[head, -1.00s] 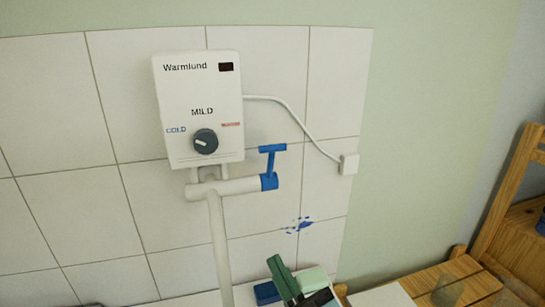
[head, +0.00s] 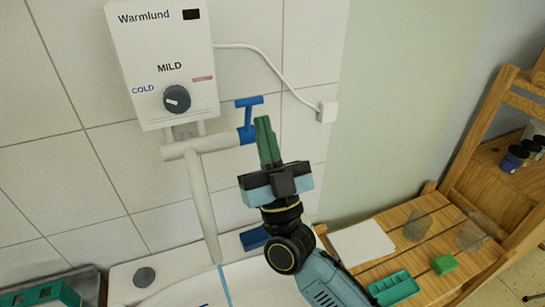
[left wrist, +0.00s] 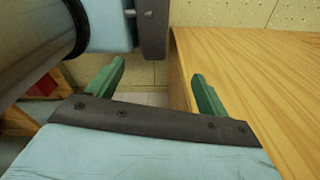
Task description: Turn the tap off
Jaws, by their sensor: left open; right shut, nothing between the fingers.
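The tap is a white pipe (head: 207,212) under the water heater, with a blue lever handle (head: 247,118) at its right end. The handle's crossbar is at the top, on an upright stem. A thin blue stream of water (head: 226,288) runs from the spout into the white sink (head: 262,285). My right gripper (head: 263,122) is shut and empty, its green fingers pointing up just right of the handle. I cannot tell whether they touch it. My left gripper (left wrist: 158,70) is open and empty beside a wooden surface in the left wrist view.
The white Warmlund heater (head: 163,62) hangs above the tap, its knob (head: 177,98) near MILD. A blue block (head: 254,238) lies on the sink's back edge. A slatted wooden bench (head: 435,225) at right holds a white sheet (head: 361,243), a green tray (head: 394,288) and a green sponge (head: 444,264).

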